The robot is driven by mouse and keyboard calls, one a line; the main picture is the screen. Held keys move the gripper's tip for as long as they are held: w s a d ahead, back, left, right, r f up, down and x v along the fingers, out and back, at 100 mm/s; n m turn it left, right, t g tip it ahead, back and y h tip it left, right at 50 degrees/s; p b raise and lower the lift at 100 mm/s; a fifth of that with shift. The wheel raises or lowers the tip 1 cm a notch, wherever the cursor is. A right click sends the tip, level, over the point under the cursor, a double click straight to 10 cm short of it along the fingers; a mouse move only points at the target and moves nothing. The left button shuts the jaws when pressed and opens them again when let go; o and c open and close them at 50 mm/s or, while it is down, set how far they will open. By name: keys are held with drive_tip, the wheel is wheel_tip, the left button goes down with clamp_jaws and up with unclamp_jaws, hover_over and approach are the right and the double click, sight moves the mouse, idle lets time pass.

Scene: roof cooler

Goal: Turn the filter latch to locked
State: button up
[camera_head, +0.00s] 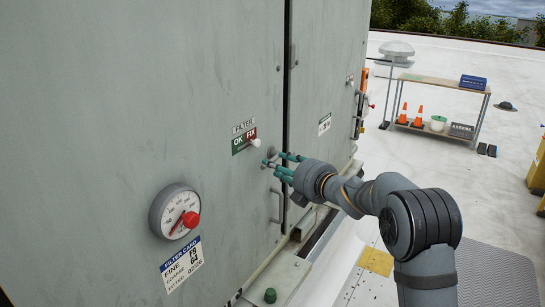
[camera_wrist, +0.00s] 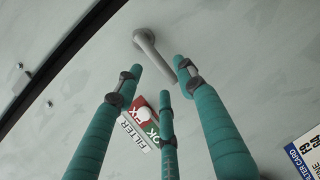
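The filter latch is a grey lever on a round pivot (camera_wrist: 144,37) on the cabinet door; in the wrist view it slants from the pivot down to the right. In the head view a small part of it (camera_head: 271,152) shows just beyond my fingertips. My gripper (camera_head: 276,162) has teal fingers spread apart, pointing at the door. In the wrist view my gripper (camera_wrist: 159,75) has the lever's free end between its left and right fingertips. I cannot tell whether any finger touches it. The FILTER label with green OK and red FIX (camera_head: 244,139) is left of the latch.
A dial gauge with a red knob (camera_head: 176,212) and a filter card (camera_head: 182,264) are on the door, lower left. A door handle (camera_head: 278,206) stands below my gripper. A shelf with cones (camera_head: 440,108) stands far off at right. The roof between is open.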

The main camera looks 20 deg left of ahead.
drive_tip(key=p+x, duration=0.1)
drive_tip(key=x, duration=0.2)
drive_tip(key=shift+w+a+f, duration=0.1)
drive_tip(key=shift+w+a, duration=0.15)
drive_tip(key=shift+w, duration=0.1)
clamp_jaws()
idle(0.4)
idle(0.4)
